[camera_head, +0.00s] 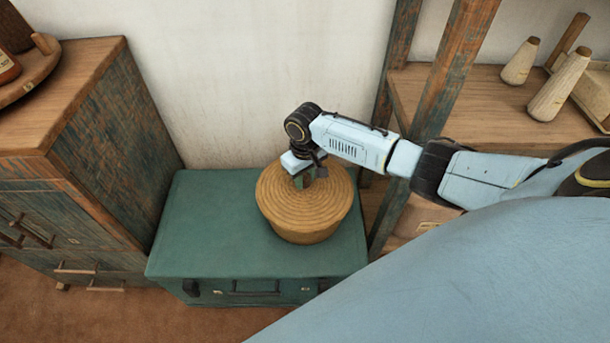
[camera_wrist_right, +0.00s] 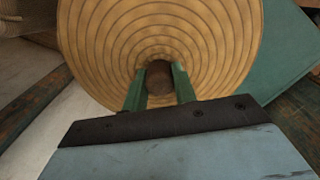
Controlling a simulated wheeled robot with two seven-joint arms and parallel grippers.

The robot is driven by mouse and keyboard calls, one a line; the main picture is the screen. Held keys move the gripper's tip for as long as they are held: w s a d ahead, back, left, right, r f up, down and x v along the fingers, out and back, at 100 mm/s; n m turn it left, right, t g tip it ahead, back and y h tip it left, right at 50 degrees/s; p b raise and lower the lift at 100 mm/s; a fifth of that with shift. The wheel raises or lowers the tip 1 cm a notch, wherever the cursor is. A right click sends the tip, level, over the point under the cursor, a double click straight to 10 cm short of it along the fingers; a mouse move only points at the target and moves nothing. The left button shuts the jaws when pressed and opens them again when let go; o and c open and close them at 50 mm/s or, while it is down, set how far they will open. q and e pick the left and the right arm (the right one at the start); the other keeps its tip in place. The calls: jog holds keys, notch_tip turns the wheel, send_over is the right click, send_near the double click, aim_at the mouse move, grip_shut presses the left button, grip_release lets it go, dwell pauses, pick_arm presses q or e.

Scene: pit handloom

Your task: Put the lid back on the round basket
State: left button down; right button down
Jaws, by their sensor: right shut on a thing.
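The round woven basket (camera_head: 303,232) stands on the green chest, and its coiled straw lid (camera_head: 275,200) covers its top. In the head view the lid looks level and meets the basket's rim; I cannot tell whether it is fully seated. My right gripper (camera_head: 307,178) reaches down onto the lid's middle. In the right wrist view its two green fingers (camera_wrist_right: 159,84) are shut on the lid's brown knob (camera_wrist_right: 159,76), and the lid's rings (camera_wrist_right: 110,40) spread around it. My left gripper is not in view.
The green chest (camera_head: 210,225) has bare room left of the basket. A wooden cabinet (camera_head: 110,110) stands at the left. At the right, a shelf frame (camera_head: 455,65) carries cone-shaped spools (camera_head: 558,87). A pale wall (camera_head: 250,70) is behind.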

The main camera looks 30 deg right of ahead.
jog(key=shift+f+p, duration=0.15)
jog(key=shift+p, duration=0.55)
dwell(1.0)
dwell(0.4)
jog(key=c, duration=1)
grip_release()
jog(key=shift+c, duration=0.2)
jog(key=shift+o, duration=0.2)
jog(key=o, duration=0.4)
jog(key=shift+o, duration=0.2)
jog(key=shift+r+p, duration=3.55)
jog(key=shift+p, duration=0.6)
